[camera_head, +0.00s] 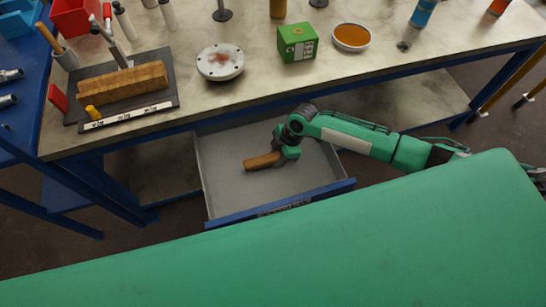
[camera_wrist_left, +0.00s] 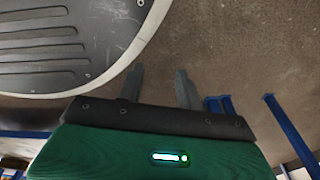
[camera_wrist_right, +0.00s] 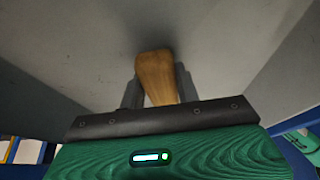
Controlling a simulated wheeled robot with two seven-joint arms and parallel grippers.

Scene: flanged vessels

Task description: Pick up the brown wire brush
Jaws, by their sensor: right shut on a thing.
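The brown wire brush (camera_head: 262,161) is in the open grey drawer below the workbench. In the head view its wooden handle sticks out to the left of my right gripper (camera_head: 280,157). In the right wrist view the brush's wooden part (camera_wrist_right: 157,76) sits between the two fingers of my right gripper (camera_wrist_right: 157,92), which is shut on it. The bristles are hidden, and I cannot tell whether the brush touches the drawer floor. My left gripper (camera_wrist_left: 161,88) shows only in the left wrist view, with its fingers apart and nothing between them.
The grey drawer (camera_head: 222,177) has a blue front (camera_head: 285,204) and walls around my right gripper. The workbench top (camera_head: 215,105) above holds a green box (camera_head: 298,43), a round flanged disc (camera_head: 220,62), an amber dish (camera_head: 352,37) and a wooden block (camera_head: 122,84).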

